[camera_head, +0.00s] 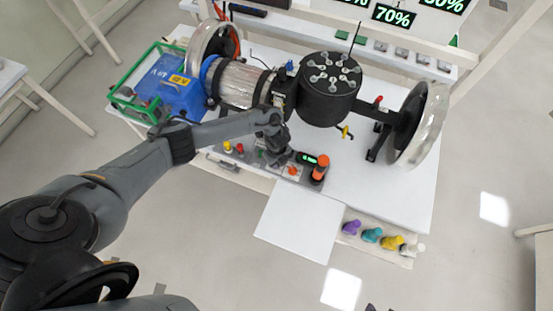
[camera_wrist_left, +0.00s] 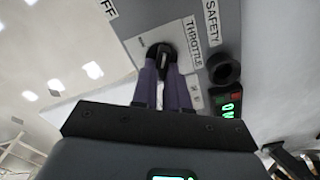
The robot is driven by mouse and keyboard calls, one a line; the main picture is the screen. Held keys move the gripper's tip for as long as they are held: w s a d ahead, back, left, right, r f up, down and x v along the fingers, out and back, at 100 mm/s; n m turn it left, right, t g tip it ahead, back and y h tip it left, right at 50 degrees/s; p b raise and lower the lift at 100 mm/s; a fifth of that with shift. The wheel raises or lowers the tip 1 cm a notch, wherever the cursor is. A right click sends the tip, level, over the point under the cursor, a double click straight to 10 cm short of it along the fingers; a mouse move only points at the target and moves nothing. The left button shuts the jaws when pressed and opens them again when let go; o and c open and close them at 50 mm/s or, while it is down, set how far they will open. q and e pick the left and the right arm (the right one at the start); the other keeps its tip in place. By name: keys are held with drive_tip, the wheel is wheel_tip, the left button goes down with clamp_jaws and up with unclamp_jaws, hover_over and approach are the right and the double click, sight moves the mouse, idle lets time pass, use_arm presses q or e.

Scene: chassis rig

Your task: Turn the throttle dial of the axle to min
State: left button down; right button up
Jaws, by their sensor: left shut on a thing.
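The axle (camera_head: 238,82) lies across the white table, with a clear wheel at each end and a black drum (camera_head: 328,98) at its middle. In the left wrist view the black throttle dial (camera_wrist_left: 160,49) sits on a grey panel (camera_wrist_left: 132,32) beside the label THROTTLE. My left gripper (camera_wrist_left: 163,66) is shut on the dial, one finger on each side. In the head view this gripper (camera_head: 279,153) is at the control panel in front of the axle, and the dial is hidden there. The dial's pointer setting is hard to read. My right gripper is not in view.
A dark round knob (camera_wrist_left: 223,69) labelled SAFETY and a small green-lit display (camera_wrist_left: 231,109) are close to my left gripper. An orange-topped part (camera_head: 320,166) stands right of it.

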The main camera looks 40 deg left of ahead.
use_arm(q)
drive_tip(key=n+p, duration=0.1)
drive_tip(key=n, duration=0.1)
drive_tip(key=n+p, duration=0.1)
drive_tip(key=n, duration=0.1)
drive_tip(key=n+p, duration=0.2)
drive_tip(key=shift+w+r+n, duration=0.15)
drive_tip(key=shift+w+n, duration=0.1)
drive_tip(key=shift+n, duration=0.05)
drive_tip(key=n+p, duration=0.1)
drive_tip(key=n, duration=0.2)
drive_tip(key=shift+w, duration=0.1)
drive_tip(key=shift+w+a+n+p, duration=0.15)
drive_tip(key=shift+n+p, duration=0.6)
drive_tip(key=shift+n, duration=0.65)
drive_tip(key=c, duration=1.1)
unclamp_jaws()
drive_tip(key=shift+c, duration=0.2)
wheel_tip(320, 180, up, 11)
drive_tip(key=p, duration=0.4)
drive_tip(key=shift+f, duration=0.2)
